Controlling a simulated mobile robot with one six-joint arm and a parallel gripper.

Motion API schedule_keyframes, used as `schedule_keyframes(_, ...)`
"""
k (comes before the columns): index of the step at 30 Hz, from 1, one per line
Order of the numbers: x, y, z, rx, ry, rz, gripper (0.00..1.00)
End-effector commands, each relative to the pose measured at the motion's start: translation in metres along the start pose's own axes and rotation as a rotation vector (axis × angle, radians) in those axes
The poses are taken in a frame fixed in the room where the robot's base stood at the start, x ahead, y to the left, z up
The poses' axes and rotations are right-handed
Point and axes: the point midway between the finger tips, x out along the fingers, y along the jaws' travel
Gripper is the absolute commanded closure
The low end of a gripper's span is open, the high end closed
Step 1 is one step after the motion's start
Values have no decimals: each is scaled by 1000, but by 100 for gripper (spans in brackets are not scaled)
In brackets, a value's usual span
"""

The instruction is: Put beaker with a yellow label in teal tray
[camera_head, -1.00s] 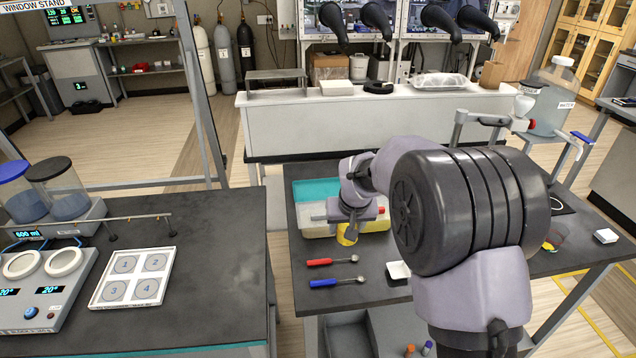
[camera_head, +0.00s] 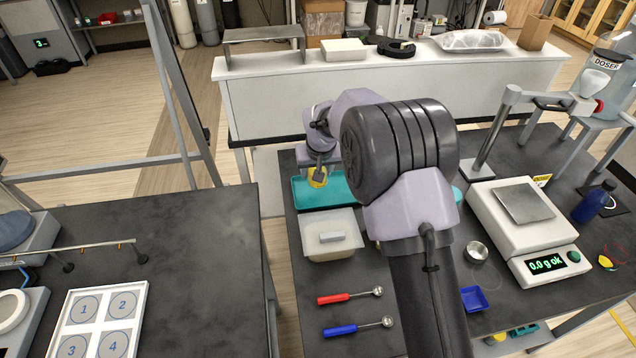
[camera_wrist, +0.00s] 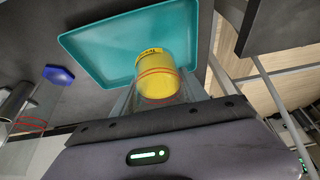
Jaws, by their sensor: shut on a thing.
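The beaker with a yellow label (camera_wrist: 156,76) is held between the fingers of my gripper (camera_wrist: 160,90) in the wrist view. In the head view the beaker's yellow (camera_head: 318,177) shows just below my gripper (camera_head: 319,170). The teal tray (camera_head: 309,198) lies at the back left of the dark table. The beaker is in front of the tray in both views, apparently over its area. I cannot tell whether it touches the tray floor. My arm hides the tray's right part in the head view.
A cream tub (camera_head: 331,248) with a grey block stands just in front of the teal tray. A red-handled scoop (camera_head: 345,297) and a blue-handled scoop (camera_head: 355,327) lie nearer. A balance (camera_head: 520,230) stands at the right, near a small blue dish (camera_head: 474,299).

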Motion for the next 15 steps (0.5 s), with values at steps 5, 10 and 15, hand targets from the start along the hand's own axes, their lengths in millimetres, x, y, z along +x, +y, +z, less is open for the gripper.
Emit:
schedule_keyframes(5,36,0,16,-2,-1,0,100)
schedule_keyframes(10,40,0,17,-1,3,0,100)
schedule_keyframes(15,42,0,18,-1,2,0,100)
